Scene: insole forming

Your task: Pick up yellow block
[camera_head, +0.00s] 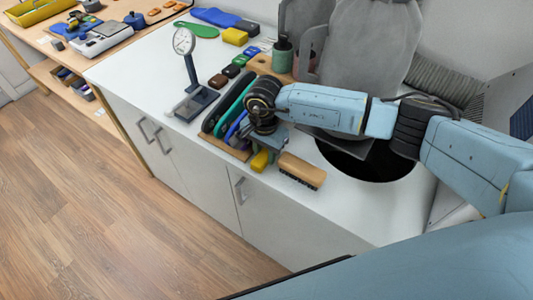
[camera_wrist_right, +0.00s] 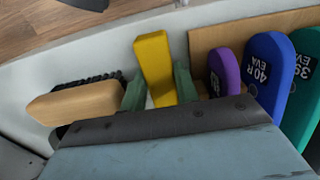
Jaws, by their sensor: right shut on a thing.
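The yellow block (camera_wrist_right: 154,62) stands out between the two green fingers of my right gripper (camera_wrist_right: 160,88) in the right wrist view. The gripper is shut on it. In the head view the yellow block (camera_head: 260,161) shows at the front edge of the white counter, below my right gripper (camera_head: 258,146), partly hidden by the hand. I cannot tell whether the block still touches the counter. My left gripper is not in view.
A wooden brush (camera_head: 301,168) lies just right of the block. A wooden rack (camera_head: 222,147) with coloured insoles stands at its left. A dial gauge (camera_head: 185,42) and another yellow block (camera_head: 235,36) are farther back. A dark round opening (camera_head: 375,168) is at right.

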